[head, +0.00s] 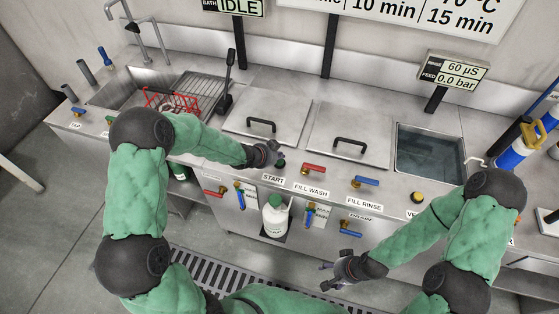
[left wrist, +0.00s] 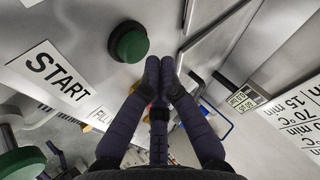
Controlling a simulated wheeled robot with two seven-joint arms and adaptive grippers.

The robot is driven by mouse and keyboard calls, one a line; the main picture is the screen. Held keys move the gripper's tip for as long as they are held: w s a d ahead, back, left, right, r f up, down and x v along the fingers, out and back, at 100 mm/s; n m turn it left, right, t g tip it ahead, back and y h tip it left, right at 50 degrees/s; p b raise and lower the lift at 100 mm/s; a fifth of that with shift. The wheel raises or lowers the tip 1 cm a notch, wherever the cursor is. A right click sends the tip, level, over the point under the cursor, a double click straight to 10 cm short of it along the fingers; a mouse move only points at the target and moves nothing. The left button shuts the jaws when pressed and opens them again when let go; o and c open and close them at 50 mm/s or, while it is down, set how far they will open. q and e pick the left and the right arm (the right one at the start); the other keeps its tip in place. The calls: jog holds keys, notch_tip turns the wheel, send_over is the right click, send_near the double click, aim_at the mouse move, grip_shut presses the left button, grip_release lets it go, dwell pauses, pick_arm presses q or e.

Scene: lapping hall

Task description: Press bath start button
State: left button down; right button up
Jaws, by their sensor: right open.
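The start button (head: 280,163) is a dark green round knob above the START label (head: 273,178) on the counter's front strip. In the left wrist view the green button (left wrist: 130,42) stands large beside the label (left wrist: 55,75). My left gripper (head: 268,152) is just left of and above the button in the head view. Its fingertips (left wrist: 160,64) are together with nothing between them, beside the button and seemingly apart from it. My right gripper (head: 330,274) is open and empty, low in front of the counter.
Two lidded baths (head: 267,107) with black handles lie behind the strip. A red-handled valve (head: 314,169) and a blue-handled valve (head: 365,181) stand right of the button. A white bottle (head: 275,218) stands below. An open water bath (head: 430,150) is at right; the display (head: 237,6) reads IDLE.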

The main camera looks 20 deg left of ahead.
aim_at(279, 162)
pick_arm(q)
jog(key=shift+f, duration=0.1)
dwell(0.6)
jog(key=shift+f+b, duration=0.35)
jog(key=shift+b, duration=0.1)
jog(key=shift+f+b, duration=0.45)
jog(key=shift+f, duration=0.05)
dwell(0.6)
jog(key=shift+r, duration=0.2)
jog(key=shift+r+p, duration=0.75)
jog(key=shift+r+p, duration=2.15)
jog(key=shift+r, duration=0.4)
jog(key=shift+f, duration=0.1)
